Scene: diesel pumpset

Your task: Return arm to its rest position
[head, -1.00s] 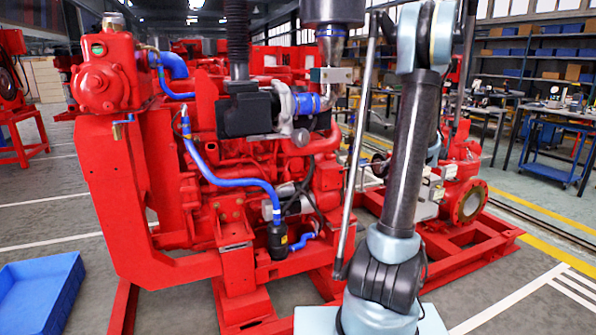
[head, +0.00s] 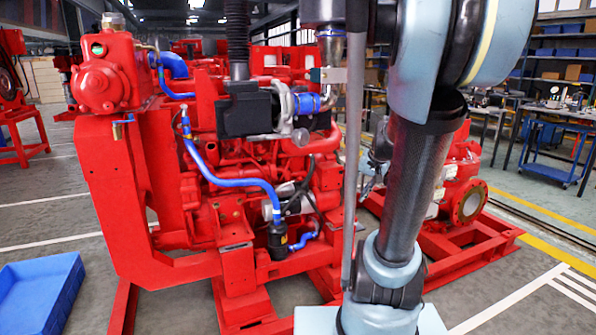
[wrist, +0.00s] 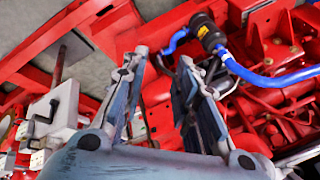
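My gripper (wrist: 160,95) shows in the wrist view with its two fingers apart and nothing between them. Red frame parts of the pumpset lie beyond the fingers. In the head view my arm rises at the right of centre, in front of the red diesel pumpset (head: 110,200), and its upper joint fills the top right. The pumpset's blue hose (head: 235,182) and black filter (head: 277,240) show left of the arm. The blue hose (wrist: 265,78) and black filter (wrist: 207,32) also show in the wrist view.
A blue bin (head: 40,290) sits on the floor at the lower left. A red flanged pump (head: 468,203) is at the right, partly behind my arm. A blue cart (head: 555,150) and shelves stand at the back right. The floor at the right front is clear.

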